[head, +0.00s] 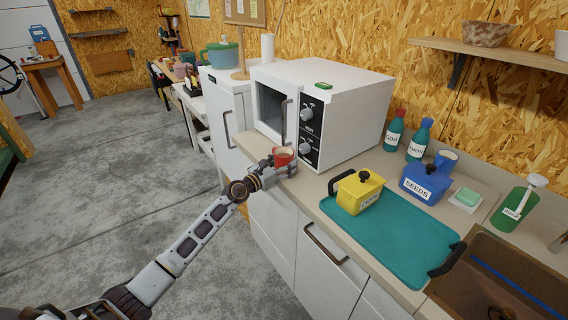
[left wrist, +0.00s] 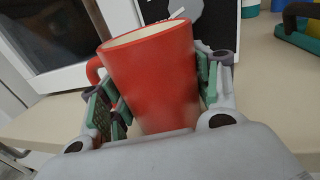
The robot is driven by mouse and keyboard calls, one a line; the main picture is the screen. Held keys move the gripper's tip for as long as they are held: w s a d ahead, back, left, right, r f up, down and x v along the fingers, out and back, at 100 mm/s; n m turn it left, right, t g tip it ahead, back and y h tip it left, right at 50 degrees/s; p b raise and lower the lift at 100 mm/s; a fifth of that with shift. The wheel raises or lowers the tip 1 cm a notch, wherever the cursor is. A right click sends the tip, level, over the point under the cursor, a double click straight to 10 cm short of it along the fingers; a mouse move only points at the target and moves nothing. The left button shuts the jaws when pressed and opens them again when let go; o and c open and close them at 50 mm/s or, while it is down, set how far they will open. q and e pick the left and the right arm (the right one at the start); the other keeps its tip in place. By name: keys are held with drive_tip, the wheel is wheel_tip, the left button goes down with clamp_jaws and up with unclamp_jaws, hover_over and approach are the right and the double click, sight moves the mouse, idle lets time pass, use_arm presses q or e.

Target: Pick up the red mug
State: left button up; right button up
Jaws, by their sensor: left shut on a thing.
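The red mug (head: 284,156) is at the edge of the counter, in front of the white microwave (head: 335,110). It fills the middle of the left wrist view (left wrist: 155,80), with its pale inside at the top and its handle on the left. My left gripper (head: 282,168) has its fingers on both sides of the mug and is shut on it. The mug looks nearly upright, slightly tilted in the wrist view. Its base is hidden by the gripper, so I cannot tell whether it touches the counter. My right gripper is not in view.
A teal tray (head: 405,235) holds a yellow lidded box (head: 360,195). A blue "SEEDS" box (head: 425,183), two bottles (head: 394,132), a blue mug (head: 447,160) and a green container (head: 513,208) stand behind and right of it. A brown sink (head: 490,270) is at lower right.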

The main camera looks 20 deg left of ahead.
sight(284, 151)
use_arm(q)
drive_tip(key=shift+r, duration=0.2)
drive_tip(key=shift+r+p, duration=0.3)
drive_tip(key=shift+r, duration=0.3)
wheel_tip(284, 151, up, 3)
drive_tip(key=shift+r+p, duration=0.1)
drive_tip(key=shift+p, duration=1.05)
wheel_tip(284, 151, up, 3)
drive_tip(key=shift+f+p, duration=0.1)
drive_tip(key=shift+p, duration=0.6)
drive_tip(key=shift+r+p, duration=0.3)
drive_tip(key=shift+r, duration=1)
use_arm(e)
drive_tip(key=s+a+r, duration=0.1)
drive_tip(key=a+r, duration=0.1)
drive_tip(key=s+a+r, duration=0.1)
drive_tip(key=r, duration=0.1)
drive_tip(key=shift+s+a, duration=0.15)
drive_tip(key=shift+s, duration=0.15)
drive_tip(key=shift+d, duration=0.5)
